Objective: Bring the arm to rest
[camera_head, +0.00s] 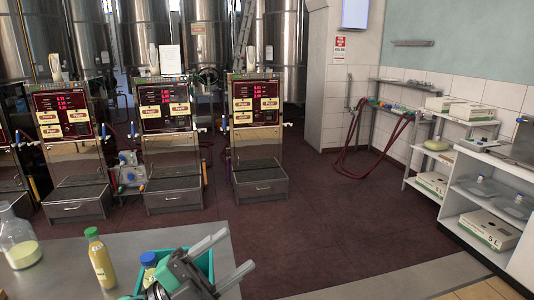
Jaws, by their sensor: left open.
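My left gripper (239,249) shows at the bottom centre, over the near grey table. Its two dark-grey fingers are apart and point up and to the right, with nothing visible between them. A teal crate (207,263) lies behind and beneath it, largely hidden by the gripper. A bottle with a blue cap (148,260) stands at the crate's left side, partly hidden. My right gripper is not in view.
A yellow bottle with a green cap (99,257) and a glass jug (18,240) stand on the grey table (60,275). Several refill pumps (256,135) stand beyond. White shelves (480,200) are at the right. The dark red floor between is clear.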

